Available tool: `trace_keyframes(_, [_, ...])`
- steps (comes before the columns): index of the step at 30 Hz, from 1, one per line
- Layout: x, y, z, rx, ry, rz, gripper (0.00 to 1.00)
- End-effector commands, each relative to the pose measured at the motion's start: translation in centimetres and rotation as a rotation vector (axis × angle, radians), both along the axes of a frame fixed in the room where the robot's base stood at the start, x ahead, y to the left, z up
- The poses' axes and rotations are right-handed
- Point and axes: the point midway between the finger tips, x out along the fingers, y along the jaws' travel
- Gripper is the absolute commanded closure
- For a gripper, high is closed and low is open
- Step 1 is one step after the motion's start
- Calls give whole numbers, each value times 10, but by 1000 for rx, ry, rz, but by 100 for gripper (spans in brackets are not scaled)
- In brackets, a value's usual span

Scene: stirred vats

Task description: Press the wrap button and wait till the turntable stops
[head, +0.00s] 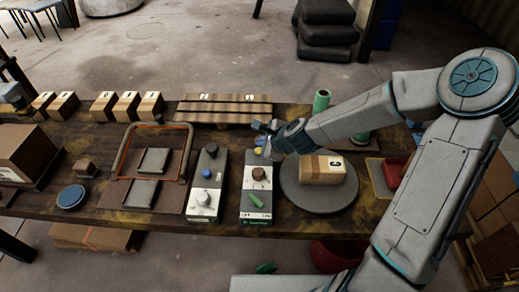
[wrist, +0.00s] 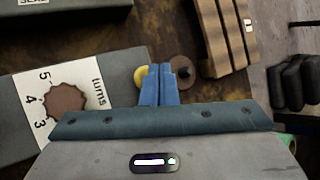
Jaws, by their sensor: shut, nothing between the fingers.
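The wrap control box (head: 257,203) stands on the bench left of the turntable, with a brown dial (head: 258,174), a yellow button (head: 258,151) and a green part below. In the wrist view the dial (wrist: 68,104) sits on a label reading "turns", and the yellow button (wrist: 140,78) is partly hidden behind my fingers. My gripper (head: 262,127) is shut and empty; its fingertips (wrist: 160,70) are close to the button, but I cannot tell whether they touch it. The grey turntable (head: 310,203) bears a cardboard box (head: 318,172); I cannot tell whether it turns.
A second control box (head: 206,180) with a blue button and white dial stands left. Beyond it are a wire-framed sealer (head: 130,150) and small boxes. A slatted pallet (head: 225,108) lies behind. A green roll (head: 321,102) stands near my arm.

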Motion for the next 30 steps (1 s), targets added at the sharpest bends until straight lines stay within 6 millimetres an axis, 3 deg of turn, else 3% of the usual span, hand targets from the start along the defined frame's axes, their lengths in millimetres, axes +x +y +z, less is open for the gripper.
trace_keyframes(30, [0,0,-7,0,0,0,100])
